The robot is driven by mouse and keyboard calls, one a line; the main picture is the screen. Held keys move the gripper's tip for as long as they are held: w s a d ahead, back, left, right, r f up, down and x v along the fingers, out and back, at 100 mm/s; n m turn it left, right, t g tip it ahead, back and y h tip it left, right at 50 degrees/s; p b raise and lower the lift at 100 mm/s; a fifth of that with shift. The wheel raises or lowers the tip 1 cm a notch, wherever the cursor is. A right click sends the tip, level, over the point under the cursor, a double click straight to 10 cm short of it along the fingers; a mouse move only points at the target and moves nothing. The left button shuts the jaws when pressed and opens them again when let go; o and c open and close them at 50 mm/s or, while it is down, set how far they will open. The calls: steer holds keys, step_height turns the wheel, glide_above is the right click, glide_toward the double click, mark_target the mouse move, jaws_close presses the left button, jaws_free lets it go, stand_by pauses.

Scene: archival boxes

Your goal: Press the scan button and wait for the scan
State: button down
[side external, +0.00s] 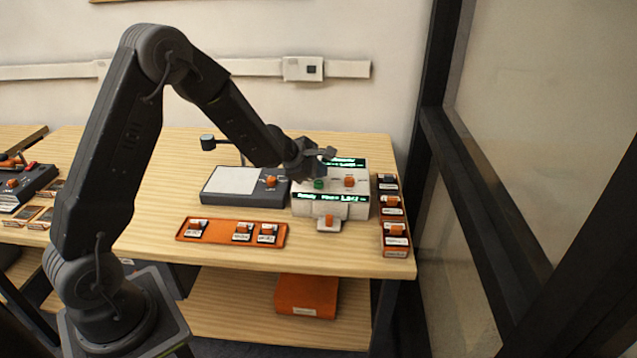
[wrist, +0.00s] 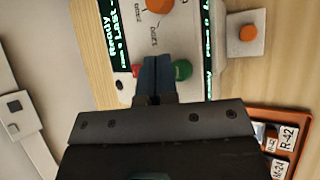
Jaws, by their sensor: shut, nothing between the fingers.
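A white device (side external: 303,206) with green-lit displays stands on the table; its display text begins with "Ready". On its top are a green button (side external: 318,183) and an orange knob (side external: 349,181). In the wrist view the green button (wrist: 183,70) shows just right of my fingers, and a red button (wrist: 135,70) is partly hidden at their left. I cannot read which button is the scan button. My gripper (side external: 317,173) is shut and empty, over the device beside the green button. Contact with either button cannot be made out. The wrist view shows the shut fingertips (wrist: 155,60).
A small plate with an orange knob (side external: 329,220) sits before the device. A dark grey unit with a pale panel (side external: 234,181) stands left. An orange tray (side external: 217,233) holds several labelled pieces. A stepped orange rack (side external: 397,252) stands right, near the table edge. A glazed partition rises beyond.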

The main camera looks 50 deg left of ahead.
mark_target(319, 184)
steer(key=shift+f, duration=0.1)
steer(key=shift+f, duration=0.35)
steer(key=shift+f, duration=0.45)
stand_by(0.9)
steer(key=shift+r, duration=0.9)
steer(key=shift+r, duration=2.5)
stand_by(2.9)
